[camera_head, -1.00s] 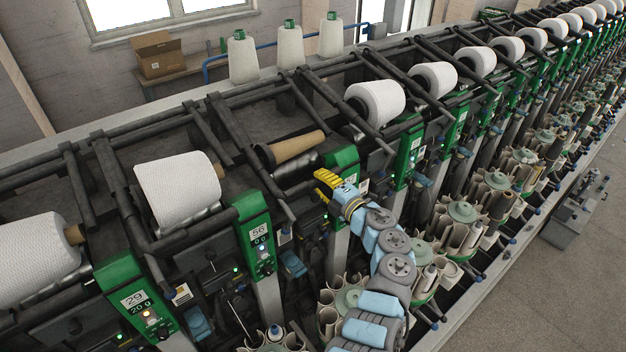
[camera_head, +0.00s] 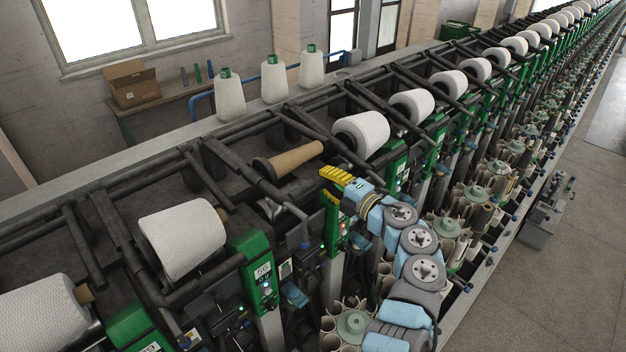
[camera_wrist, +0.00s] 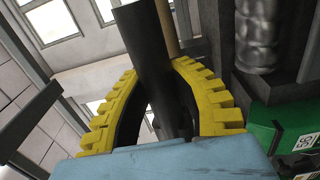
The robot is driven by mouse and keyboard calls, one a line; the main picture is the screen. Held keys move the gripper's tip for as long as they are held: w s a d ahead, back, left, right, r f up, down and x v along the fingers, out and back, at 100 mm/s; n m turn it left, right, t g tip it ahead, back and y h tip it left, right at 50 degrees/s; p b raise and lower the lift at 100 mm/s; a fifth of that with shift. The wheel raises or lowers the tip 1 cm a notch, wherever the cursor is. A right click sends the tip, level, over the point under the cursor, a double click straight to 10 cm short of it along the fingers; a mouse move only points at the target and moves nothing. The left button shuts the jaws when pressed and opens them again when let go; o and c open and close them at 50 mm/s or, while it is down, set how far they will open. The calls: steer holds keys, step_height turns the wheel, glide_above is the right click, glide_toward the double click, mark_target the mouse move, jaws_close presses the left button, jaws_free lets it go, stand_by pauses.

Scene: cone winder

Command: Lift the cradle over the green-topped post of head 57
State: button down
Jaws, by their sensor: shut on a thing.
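My gripper (camera_head: 336,178), with yellow ribbed fingers, is closed around a dark bar of the cradle (camera_wrist: 146,50); in the wrist view the bar passes between both fingers. The cradle carries a bare brown cone (camera_head: 290,160), which stands clear above the metal drum (camera_head: 270,208). The green-topped post (camera_head: 333,222) of the gripped head is just below my gripper in the head view, partly hidden by my arm.
Another white package (camera_head: 362,134) is on the right neighbour. Dark bars run close by. Three white cones (camera_head: 273,80) stand behind.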

steer(key=shift+d+f, duration=0.15)
steer(key=c, duration=1.2)
jaws_free()
steer(key=shift+s+f, duration=0.1)
steer(key=shift+o, duration=0.3)
steer(key=shift+d, duration=0.1)
steer(key=v, duration=1.2)
steer(key=shift+s, duration=0.1)
